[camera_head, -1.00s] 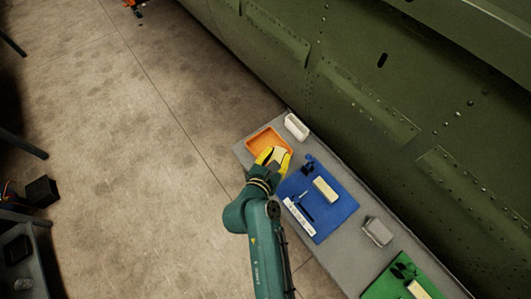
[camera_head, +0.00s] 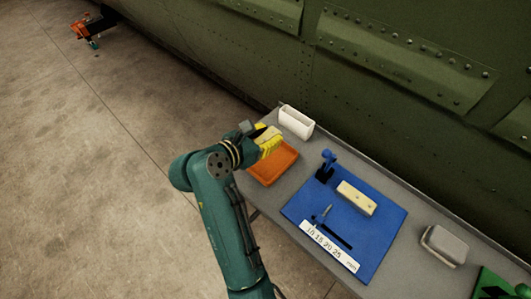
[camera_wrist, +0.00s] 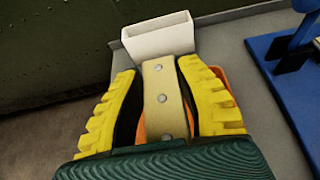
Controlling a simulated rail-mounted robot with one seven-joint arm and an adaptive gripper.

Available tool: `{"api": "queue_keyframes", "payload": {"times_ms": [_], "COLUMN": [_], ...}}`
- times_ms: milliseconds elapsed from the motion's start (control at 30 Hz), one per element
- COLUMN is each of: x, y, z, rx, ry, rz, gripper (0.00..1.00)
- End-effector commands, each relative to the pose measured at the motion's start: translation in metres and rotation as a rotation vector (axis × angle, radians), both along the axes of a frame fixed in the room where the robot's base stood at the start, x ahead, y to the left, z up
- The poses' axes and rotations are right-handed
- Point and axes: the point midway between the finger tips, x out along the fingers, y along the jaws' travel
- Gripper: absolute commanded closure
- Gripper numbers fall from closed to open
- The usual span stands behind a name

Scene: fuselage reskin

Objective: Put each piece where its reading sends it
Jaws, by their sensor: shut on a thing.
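My gripper (camera_wrist: 167,105) has yellow ridged fingers, shut on a cream piece (camera_wrist: 161,92) with several round rivet heads along it. In the head view my gripper (camera_head: 268,143) is above the orange tray (camera_head: 285,163). In the wrist view the piece's far end points at the white open box (camera_wrist: 160,38). That box (camera_head: 296,123) stands at the table's far left end. Another cream piece (camera_head: 356,197) lies on the blue mat (camera_head: 385,238), beside a blue gauge stand (camera_head: 327,165). A white scale strip (camera_head: 329,246) marked 10 15 20 25 mm lies along the mat's front.
A grey lidded box or block (camera_head: 444,245) sits right of the blue mat. A green mat (camera_head: 497,285) shows at the lower right edge. The riveted green fuselage (camera_head: 400,75) rises right behind the table (camera_head: 395,185).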

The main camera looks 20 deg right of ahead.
Motion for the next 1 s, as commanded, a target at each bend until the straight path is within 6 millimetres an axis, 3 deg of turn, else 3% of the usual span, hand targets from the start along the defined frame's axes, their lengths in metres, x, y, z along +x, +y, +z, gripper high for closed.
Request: {"api": "queue_keyframes", "payload": {"times_ms": [300, 633, 667, 767, 1000], "x": [0.0, 0.0, 0.0, 0.0, 0.0], "y": [0.0, 0.0, 0.0, 0.0, 0.0], "z": [-0.055, -0.058, -0.058, -0.058, -0.058], "rx": [-0.001, -0.001, 0.0, 0.0, 0.0], "ry": [-0.002, -0.002, -0.002, -0.002, -0.003], "rz": [0.001, 0.001, 0.001, 0.001, 0.001], "gripper": [1.0, 1.0, 0.63, 0.44, 0.44]}}
